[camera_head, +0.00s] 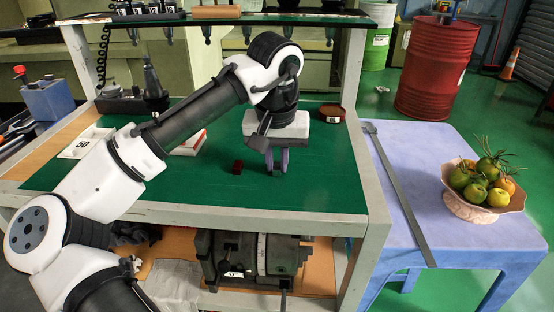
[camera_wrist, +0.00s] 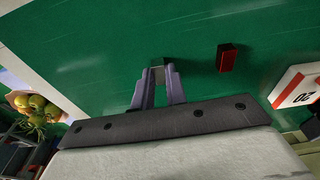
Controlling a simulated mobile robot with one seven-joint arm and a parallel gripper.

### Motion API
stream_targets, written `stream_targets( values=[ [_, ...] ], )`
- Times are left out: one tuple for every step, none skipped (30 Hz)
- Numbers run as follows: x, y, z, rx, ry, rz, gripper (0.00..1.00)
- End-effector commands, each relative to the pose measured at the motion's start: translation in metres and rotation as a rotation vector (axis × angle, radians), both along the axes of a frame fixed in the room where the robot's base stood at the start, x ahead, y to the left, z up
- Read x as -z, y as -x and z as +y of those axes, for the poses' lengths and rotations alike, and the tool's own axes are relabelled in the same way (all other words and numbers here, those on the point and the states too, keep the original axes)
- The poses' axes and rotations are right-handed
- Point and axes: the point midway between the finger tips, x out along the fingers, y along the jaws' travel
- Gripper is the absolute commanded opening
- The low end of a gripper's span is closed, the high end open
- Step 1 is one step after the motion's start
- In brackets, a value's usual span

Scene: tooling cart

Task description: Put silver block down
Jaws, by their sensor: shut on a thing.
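My gripper (camera_head: 277,160) is low over the green top of the cart (camera_head: 315,180), near its front right part. In the wrist view its two purple-grey fingers (camera_wrist: 158,88) are shut on a small silver block (camera_wrist: 158,75), which shows between the fingertips. In the head view the block is mostly hidden by the fingers. I cannot tell whether the block touches the green surface.
A round brown container (camera_head: 331,112) stands behind right. A fruit bowl (camera_head: 480,207) and a long metal ruler (camera_head: 400,190) are on the blue table.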

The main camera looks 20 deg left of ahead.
Motion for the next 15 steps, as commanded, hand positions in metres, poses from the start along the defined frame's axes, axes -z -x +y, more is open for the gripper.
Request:
stream_targets(
  values=[
    [-0.0006, -0.0001, -0.0001, 0.000, 0.000, -0.001, 0.00],
    [-0.0008, -0.0001, -0.0002, 0.000, 0.000, -0.001, 0.00],
    [-0.0008, -0.0001, -0.0002, 0.000, 0.000, -0.001, 0.00],
    [-0.0009, -0.0001, -0.0002, 0.000, 0.000, -0.001, 0.00],
    [-0.0008, -0.0001, -0.0002, 0.000, 0.000, -0.001, 0.00],
    [-0.0003, -0.0001, -0.0003, 0.000, 0.001, 0.000, 0.00],
    [0.0006, -0.0002, -0.0003, 0.001, 0.001, 0.000, 0.00],
    [0.0017, -0.0002, -0.0004, 0.001, 0.001, 0.000, 0.00],
    [0.0031, -0.0001, -0.0005, 0.001, 0.002, 0.000, 0.00],
    [0.0022, 0.0000, -0.0004, 0.001, 0.001, 0.000, 0.18],
    [0.0020, 0.0000, -0.0004, 0.001, 0.001, 0.000, 0.22],
    [0.0020, -0.0001, -0.0004, 0.001, 0.001, 0.000, 0.27],
    [0.0020, -0.0001, -0.0004, 0.001, 0.001, 0.000, 0.31],
    [0.0019, -0.0001, -0.0003, 0.001, 0.001, 0.000, 0.35],
    [0.0019, -0.0001, -0.0003, 0.001, 0.001, 0.000, 0.36]
  ],
)
